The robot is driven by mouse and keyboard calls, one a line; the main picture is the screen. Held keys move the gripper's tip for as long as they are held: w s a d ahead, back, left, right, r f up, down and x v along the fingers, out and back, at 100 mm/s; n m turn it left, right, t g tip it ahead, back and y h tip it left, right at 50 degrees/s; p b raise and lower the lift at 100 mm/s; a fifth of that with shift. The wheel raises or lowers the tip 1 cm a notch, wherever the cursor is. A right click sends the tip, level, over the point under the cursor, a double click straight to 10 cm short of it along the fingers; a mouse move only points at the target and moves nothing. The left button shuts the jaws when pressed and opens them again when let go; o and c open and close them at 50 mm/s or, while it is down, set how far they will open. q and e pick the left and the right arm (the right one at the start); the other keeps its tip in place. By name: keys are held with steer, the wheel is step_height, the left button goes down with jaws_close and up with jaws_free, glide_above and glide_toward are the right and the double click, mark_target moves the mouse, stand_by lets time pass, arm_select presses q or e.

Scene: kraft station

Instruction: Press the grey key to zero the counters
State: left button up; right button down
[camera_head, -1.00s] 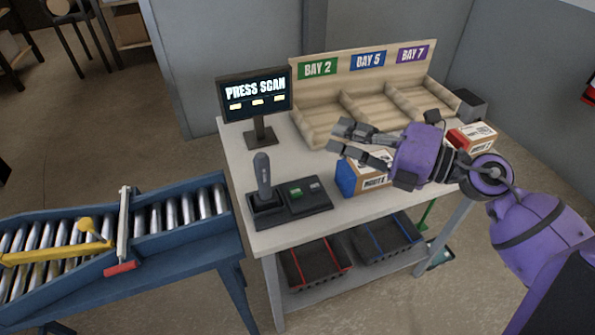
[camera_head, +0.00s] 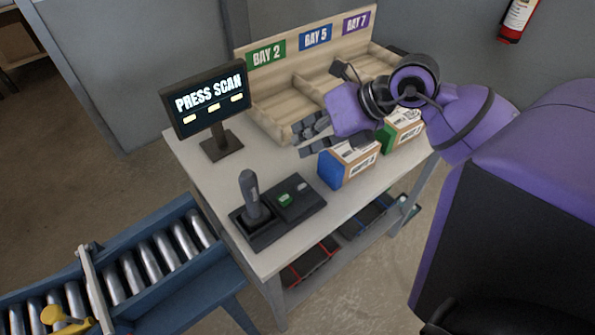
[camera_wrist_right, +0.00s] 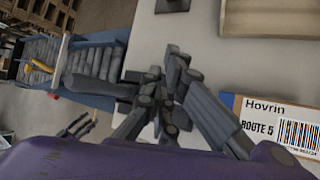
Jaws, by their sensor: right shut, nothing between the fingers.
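The grey key (camera_head: 303,187) is a small pale key on the dark control panel (camera_head: 312,206), beside a green key (camera_head: 286,200).
A monitor (camera_head: 208,98) reading PRESS SCAN stands behind the panel. A blue-ended carton (camera_head: 349,164) and a green-ended carton (camera_head: 402,131) stand to its right. Wooden bays (camera_head: 262,113) line the back. A roller conveyor (camera_head: 150,262) is at the left.

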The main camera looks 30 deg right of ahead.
steer(key=b, duration=0.5)
glide_above(302, 180)
step_height(302, 180, down, 8)
steer(key=shift+f, duration=0.25)
arm_select(q)
steer(key=shift+g, duration=0.3)
steer(key=f, duration=0.1)
steer(key=s+f, duration=0.1)
steer(key=f, duration=0.3)
steer(key=shift+s+a+f, duration=0.1)
steer(key=shift+s+f, duration=0.05)
steer(key=shift+s, duration=0.15)
arm_select(e)
steer(key=shift+f, duration=0.1)
arm_select(q)
steer(key=shift+s+f, duration=0.1)
steer(key=shift+s, duration=0.15)
steer(key=shift+s+f, duration=0.2)
steer(key=shift+f, duration=0.05)
arm_select(e)
steer(key=shift+f, duration=0.45)
